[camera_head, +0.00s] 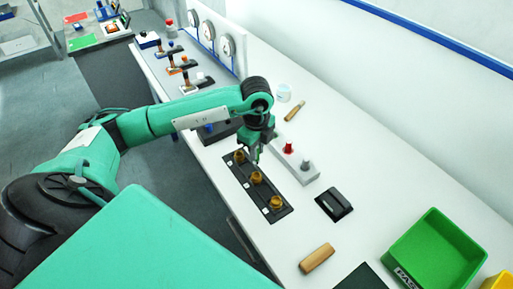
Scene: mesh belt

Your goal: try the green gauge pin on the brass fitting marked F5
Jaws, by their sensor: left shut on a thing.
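My left gripper (258,146) is above the far part of a black plate, shut on a thin green piece that looks like the green gauge pin (257,155). The pin is hard to tell from the green gripper. Three brass fittings stand in a row on the plate: a far one (239,157), a middle one (256,178) and a near one (276,202). The pin is close to the far and middle fittings; I cannot tell whether it touches either. The small white labels are too small to read, so I cannot tell which is F5. My right gripper is not in view.
A grey block (296,162) with a red and a grey knob stands right of the plate. A black box (333,204), a wooden handle (317,258) and a green bin (436,250) lie nearer.

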